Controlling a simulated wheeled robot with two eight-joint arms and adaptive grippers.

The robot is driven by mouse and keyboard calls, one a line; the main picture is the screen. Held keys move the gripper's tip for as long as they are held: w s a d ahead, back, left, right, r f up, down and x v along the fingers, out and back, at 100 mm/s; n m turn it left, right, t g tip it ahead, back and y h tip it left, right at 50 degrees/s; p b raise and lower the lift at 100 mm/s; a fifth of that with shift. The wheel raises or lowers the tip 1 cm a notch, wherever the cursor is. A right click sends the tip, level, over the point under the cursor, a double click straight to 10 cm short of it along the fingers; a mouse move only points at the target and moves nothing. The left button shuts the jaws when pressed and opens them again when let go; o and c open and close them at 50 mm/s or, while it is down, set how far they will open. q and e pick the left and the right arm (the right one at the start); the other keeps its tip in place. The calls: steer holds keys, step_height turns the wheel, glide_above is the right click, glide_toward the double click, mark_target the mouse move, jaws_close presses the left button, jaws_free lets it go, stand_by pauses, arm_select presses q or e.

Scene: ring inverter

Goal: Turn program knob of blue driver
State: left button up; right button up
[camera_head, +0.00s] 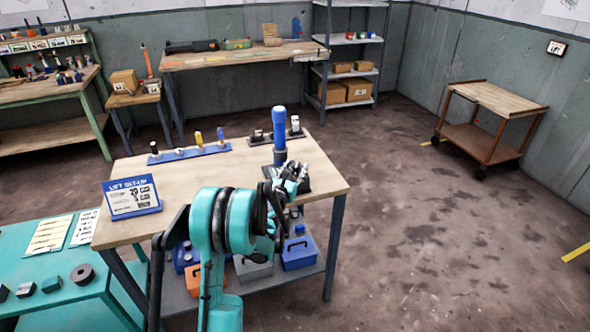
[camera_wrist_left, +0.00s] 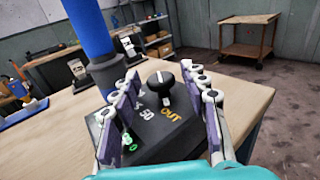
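The blue driver (camera_head: 279,125) stands upright on the wooden table, and its blue shaft also shows in the left wrist view (camera_wrist_left: 90,28). Its dark base block (camera_wrist_left: 150,135) carries orange "OUT" lettering, a light "50" and green marks. A black round knob (camera_wrist_left: 165,82) with a white line sits on the block. My left gripper (camera_head: 291,178) is at the driver's base, hiding much of it in the head view. In the left wrist view my left gripper (camera_wrist_left: 160,80) is open, its fingers apart on either side of the knob. My right gripper is out of view.
A blue rack (camera_head: 190,153) with several tools lies along the table's far edge. A blue-framed sign (camera_head: 132,197) stands at the left. Boxes and cases (camera_head: 299,251) sit on the shelf below. The table between rack and sign is clear.

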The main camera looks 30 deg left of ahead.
arm_select(q)
jaws_close()
steer(key=shift+h, duration=0.3)
steer(key=m+h, duration=0.2)
steer(key=h, duration=0.1)
steer(key=m+h, duration=0.1)
steer(key=h, duration=0.1)
steer(key=shift+a+m, duration=0.3)
steer(key=shift+a, duration=0.05)
steer(key=shift+a+m+g+h, duration=0.1)
steer(key=shift+m+g+h, duration=0.25)
steer(key=shift+m+h, duration=0.9)
steer(key=shift+a+m+g+h, duration=0.1)
steer(key=shift+m+g+h, duration=0.45)
steer(key=shift+h, duration=1.2)
steer(key=shift+m+h, duration=0.3)
steer(key=shift+m, duration=0.1)
steer(key=shift+o, duration=1.2)
jaws_free()
steer(key=shift+w, duration=0.1)
